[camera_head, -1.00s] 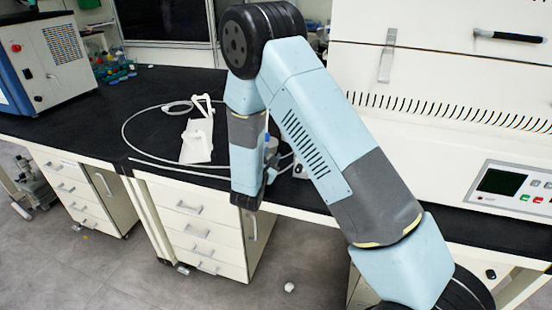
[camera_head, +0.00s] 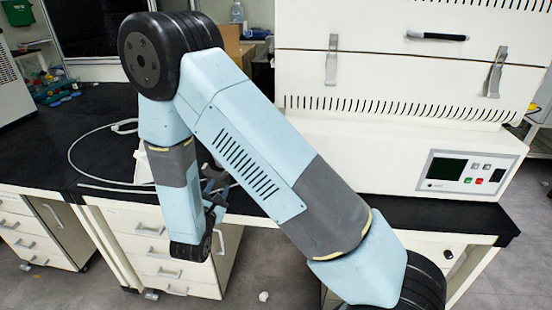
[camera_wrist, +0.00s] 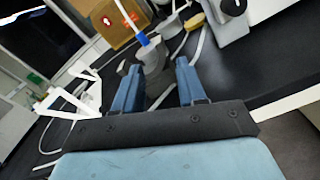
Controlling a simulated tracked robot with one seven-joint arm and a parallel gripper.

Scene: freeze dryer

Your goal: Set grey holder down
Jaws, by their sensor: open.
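In the wrist view, a grey, cup-like piece that looks like the grey holder (camera_wrist: 152,57) stands at the black bench top, with a blue-and-white stick rising from it. My gripper (camera_wrist: 158,68) has its two blue fingers apart, one on each side of the grey piece's lower part. I cannot tell whether either finger touches it, and its base is partly hidden. In the head view, my gripper (camera_head: 216,196) is low at the bench's front edge, mostly behind my forearm. Small grey parts show beside it, but I cannot make out the holder there.
A white stand (camera_wrist: 88,95) and a thin white cable (camera_head: 72,150) lie left of my gripper. A cardboard box (camera_wrist: 108,20) is behind. The large white freeze dryer (camera_head: 400,150) fills the right.

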